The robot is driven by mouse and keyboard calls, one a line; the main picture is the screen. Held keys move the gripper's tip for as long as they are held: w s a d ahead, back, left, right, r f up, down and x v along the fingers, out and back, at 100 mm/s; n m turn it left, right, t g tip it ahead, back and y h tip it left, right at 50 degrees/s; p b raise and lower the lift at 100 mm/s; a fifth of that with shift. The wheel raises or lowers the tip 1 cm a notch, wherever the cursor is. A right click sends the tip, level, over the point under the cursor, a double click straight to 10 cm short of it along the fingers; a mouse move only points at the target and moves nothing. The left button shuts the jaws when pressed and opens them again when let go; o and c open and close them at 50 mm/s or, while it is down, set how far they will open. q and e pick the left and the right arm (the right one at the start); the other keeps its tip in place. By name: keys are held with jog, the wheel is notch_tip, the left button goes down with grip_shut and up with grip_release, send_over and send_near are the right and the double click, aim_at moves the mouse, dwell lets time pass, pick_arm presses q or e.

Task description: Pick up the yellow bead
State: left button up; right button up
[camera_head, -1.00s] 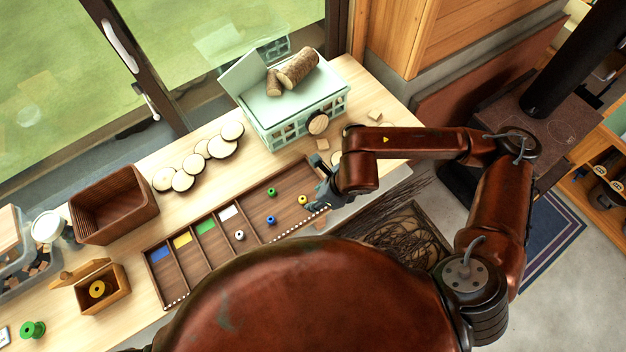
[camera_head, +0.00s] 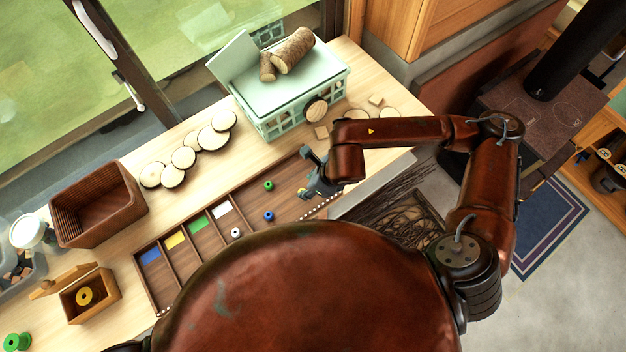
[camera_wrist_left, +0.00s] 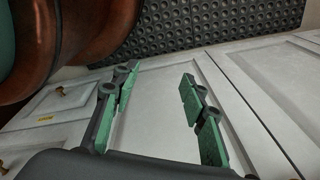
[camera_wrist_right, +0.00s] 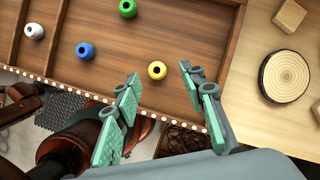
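The yellow bead (camera_wrist_right: 157,70) lies on the wooden floor of the sorting tray's large compartment, in the right wrist view. My right gripper (camera_wrist_right: 158,82) is open, with its green-padded fingers on either side of the bead's line and nothing between them. In the head view my right gripper (camera_head: 306,190) hangs over the right end of the tray (camera_head: 290,172). The bead is mostly hidden there behind the fingers. My left gripper (camera_wrist_left: 158,88) is open and empty in front of white cabinet doors, away from the bead.
A round wood slice (camera_wrist_right: 285,76) and a wood block (camera_wrist_right: 290,16) lie beyond the tray. A pale green crate (camera_head: 290,95) stands behind it.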

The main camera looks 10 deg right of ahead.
aim_at(302, 189)
jog(key=p+x, duration=0.1)
jog(key=x, duration=0.2)
jog(key=shift+w+d+f+p, duration=0.1)
jog(key=shift+w+f+p, duration=0.05)
jog(key=shift+f+p, duration=0.2)
jog(key=shift+f, duration=0.4)
pick_arm(q)
jog(key=shift+s+a+r, duration=0.2)
jog(key=shift+s+r, duration=0.3)
jog(key=shift+r, duration=0.05)
jog(key=shift+s+a+r, duration=0.2)
jog(key=shift+s+r, duration=0.3)
pick_arm(e)
jog(key=shift+a, duration=0.25)
jog(key=shift+d, duration=0.1)
jog(key=c, duration=0.5)
pick_arm(q)
jog(key=shift+w+a, duration=0.15)
jog(key=shift+w, duration=0.1)
pick_arm(e)
jog(key=c, duration=0.3)
